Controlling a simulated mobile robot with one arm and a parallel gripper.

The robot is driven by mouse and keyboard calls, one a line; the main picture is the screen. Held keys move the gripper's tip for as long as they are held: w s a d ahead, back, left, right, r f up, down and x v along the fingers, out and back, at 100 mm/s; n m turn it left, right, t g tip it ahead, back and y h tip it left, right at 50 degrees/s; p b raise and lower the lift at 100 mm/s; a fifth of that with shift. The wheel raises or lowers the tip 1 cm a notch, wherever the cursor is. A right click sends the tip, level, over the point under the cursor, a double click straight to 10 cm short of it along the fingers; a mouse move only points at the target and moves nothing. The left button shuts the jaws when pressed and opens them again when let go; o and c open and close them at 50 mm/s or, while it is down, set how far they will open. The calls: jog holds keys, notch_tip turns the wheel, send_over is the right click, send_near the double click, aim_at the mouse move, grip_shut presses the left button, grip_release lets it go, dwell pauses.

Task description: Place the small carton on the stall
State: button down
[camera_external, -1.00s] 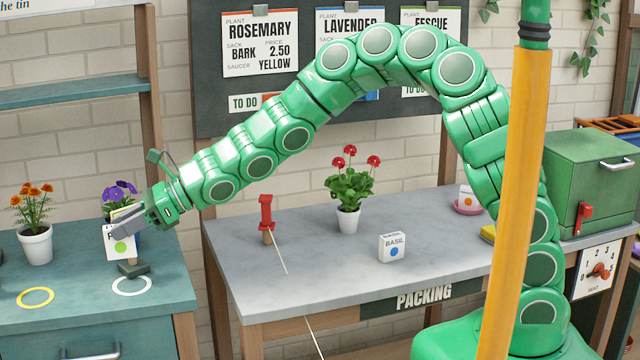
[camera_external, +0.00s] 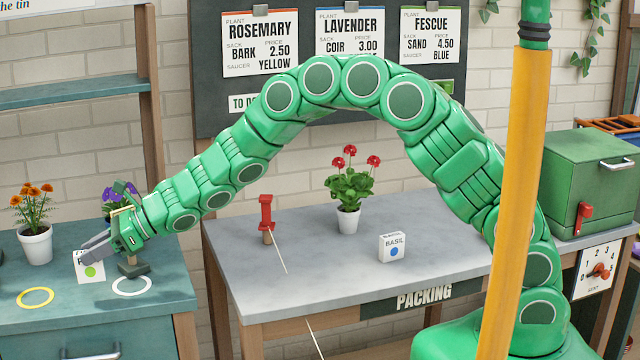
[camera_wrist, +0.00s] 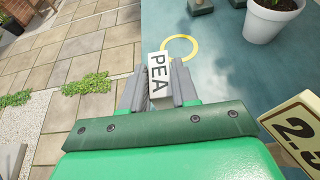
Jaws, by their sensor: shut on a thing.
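The small white carton (camera_external: 91,270) with a green dot is between the jaws of my gripper (camera_external: 88,252). In the wrist view its top reads PEA (camera_wrist: 159,75), and my gripper (camera_wrist: 158,82) is shut on its two sides. The carton is upright and low over the teal stall (camera_external: 165,315), between the yellow ring and the white ring. I cannot tell whether its base touches the stall top.
A yellow ring (camera_external: 35,297) and a white ring (camera_external: 132,286) mark the stall top. An orange flower pot (camera_external: 36,245) stands left; purple flowers (camera_external: 115,195) and a dark sign foot (camera_external: 134,268) are close behind my gripper. A BASIL carton (camera_external: 392,247) sits on the packing bench (camera_external: 330,275).

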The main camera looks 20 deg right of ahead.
aim_at(88, 268)
jog(key=shift+w+a+f, duration=0.35)
jog(key=shift+a+f, duration=0.2)
jog(key=shift+f, duration=1.65)
jog(key=c, duration=0.8)
grip_release()
jog(key=shift+f, duration=0.15)
jog(key=shift+c, duration=0.2)
jog(key=shift+d+r, duration=0.2)
jog(key=shift+r, duration=0.05)
jog(key=v, duration=1.1)
jog(key=shift+d, duration=0.35)
jog(key=shift+r, duration=0.1)
